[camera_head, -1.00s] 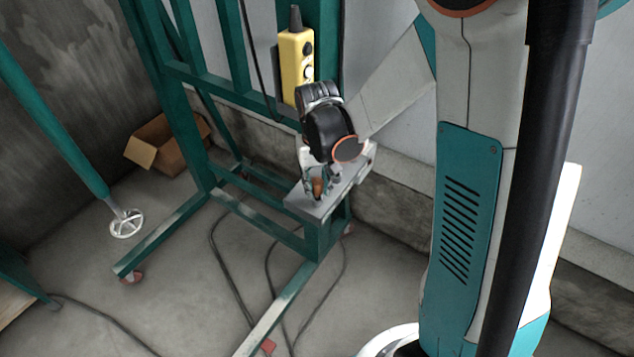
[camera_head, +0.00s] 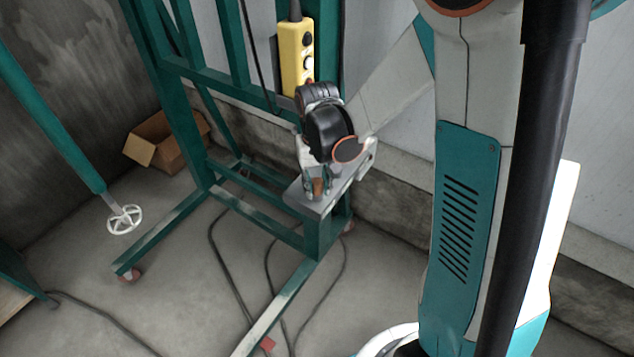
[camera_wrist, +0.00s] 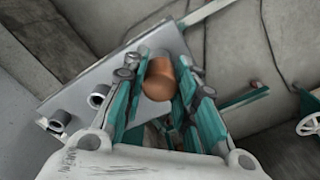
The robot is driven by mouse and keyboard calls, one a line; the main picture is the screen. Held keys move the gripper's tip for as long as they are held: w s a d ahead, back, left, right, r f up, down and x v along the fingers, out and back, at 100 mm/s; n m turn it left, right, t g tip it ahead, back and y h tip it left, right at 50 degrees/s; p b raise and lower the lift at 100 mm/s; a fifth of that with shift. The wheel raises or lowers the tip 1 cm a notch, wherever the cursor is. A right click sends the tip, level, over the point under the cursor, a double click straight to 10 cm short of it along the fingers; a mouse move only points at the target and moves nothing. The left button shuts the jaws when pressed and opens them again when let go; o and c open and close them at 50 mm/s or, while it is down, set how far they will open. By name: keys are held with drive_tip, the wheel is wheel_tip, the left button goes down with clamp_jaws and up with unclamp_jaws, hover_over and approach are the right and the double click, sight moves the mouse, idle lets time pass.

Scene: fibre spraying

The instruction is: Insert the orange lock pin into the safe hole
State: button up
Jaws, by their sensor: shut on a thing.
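The orange lock pin (camera_wrist: 158,82) shows as a copper-orange rounded cylinder between the two teal-padded fingers of my gripper (camera_wrist: 162,78) in the wrist view. The fingers are shut on it. In the head view the pin (camera_head: 318,187) is small, and my gripper (camera_head: 319,189) points down over a grey metal plate (camera_head: 303,203) on the green frame. In the wrist view the plate (camera_wrist: 85,76) lies right behind the pin and carries two short round sockets (camera_wrist: 98,95) (camera_wrist: 60,121) to the left. The pin's far end is hidden, so I cannot tell whether it sits in a hole.
A green steel frame (camera_head: 318,232) on casters bears the plate. A yellow control box (camera_head: 297,58) hangs just above my wrist. Dark cables (camera_head: 270,290) lie on the floor. An open cardboard box (camera_head: 168,146) and a white handwheel (camera_head: 124,220) are at the left.

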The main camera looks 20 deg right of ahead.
sight(317, 181)
drive_tip(key=o, duration=1.2)
drive_tip(key=shift+c, duration=0.2)
wheel_tip(317, 181, up, 12)
drive_tip(key=s+r+n+t+b, duration=0.1)
drive_tip(key=s+t+b, duration=0.3)
drive_tip(key=s, duration=1.1)
drive_tip(key=shift+r+n+t+b, duration=0.3)
drive_tip(key=shift+r+t+b, duration=0.1)
drive_tip(key=shift+t, duration=1.2)
